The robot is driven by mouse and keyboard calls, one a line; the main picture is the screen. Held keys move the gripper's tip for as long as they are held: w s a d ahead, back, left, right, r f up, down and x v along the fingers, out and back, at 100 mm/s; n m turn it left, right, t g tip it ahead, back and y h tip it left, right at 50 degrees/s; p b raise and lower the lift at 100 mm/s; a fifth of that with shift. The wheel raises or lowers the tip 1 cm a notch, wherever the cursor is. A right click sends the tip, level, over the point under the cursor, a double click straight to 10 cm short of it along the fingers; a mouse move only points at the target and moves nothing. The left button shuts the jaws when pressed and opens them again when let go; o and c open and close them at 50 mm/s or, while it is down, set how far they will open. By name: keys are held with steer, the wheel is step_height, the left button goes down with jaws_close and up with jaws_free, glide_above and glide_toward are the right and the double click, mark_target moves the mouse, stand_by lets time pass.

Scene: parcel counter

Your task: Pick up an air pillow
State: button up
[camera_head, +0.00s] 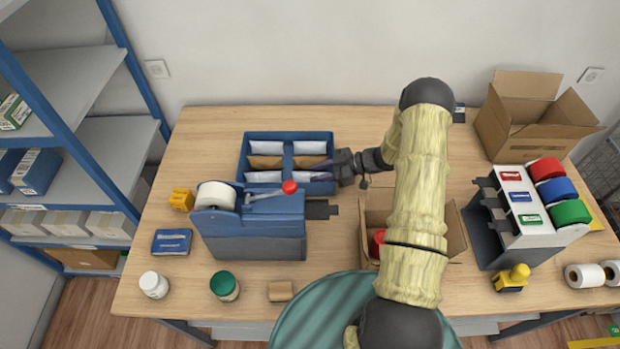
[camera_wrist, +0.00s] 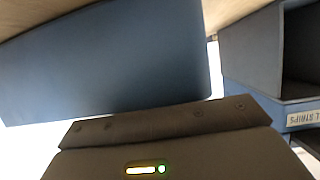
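The air pillows look like the white and brown packets, such as a white packet (camera_head: 310,147) and a brown packet (camera_head: 265,162), lying in a blue divided tray (camera_head: 290,135) at the back of the table. My gripper (camera_head: 330,165) reaches in from the right, its tip over the right compartment of the tray beside the packets. A purplish sliver shows at its tip; I cannot tell if this is a finger or a held thing. In the wrist view a large blue surface (camera_wrist: 110,60) fills the upper left; the fingertips do not show clearly.
A blue tape dispenser (camera_head: 250,230) with a red knob stands in front of the tray. An open carton (camera_head: 455,235) sits under my arm. A label dispenser (camera_head: 530,215) and another open carton (camera_head: 535,115) stand at the right. The table left of the tray is clear.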

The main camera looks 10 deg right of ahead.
steer(key=shift+r, duration=0.1)
step_height(320, 180, up, 18)
steer(key=b, duration=0.3)
stand_by(0.4)
stand_by(0.5)
